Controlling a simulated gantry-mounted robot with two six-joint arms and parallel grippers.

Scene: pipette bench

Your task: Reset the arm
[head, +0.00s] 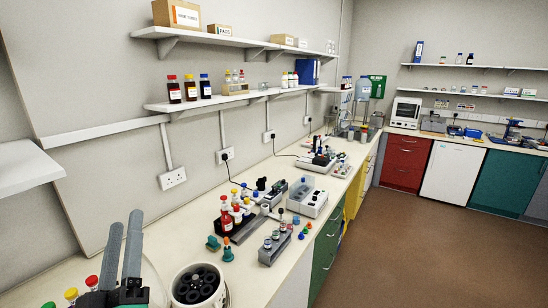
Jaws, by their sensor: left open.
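My left gripper (125,222) shows at the bottom left of the head view, its two grey fingers pointing up with a narrow gap between them. It is open and I see nothing between the fingers. It is at the near end of the long bench (258,287), left of a round white device with dark wells (198,287). My right gripper is not in view.
Red and yellow caps stand close by my left gripper. Further along the bench are a grey vial rack (275,247), red-labelled bottles (227,218) and a white instrument (308,202). Shelves (235,97) run along the left wall. The brown floor (420,240) is clear.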

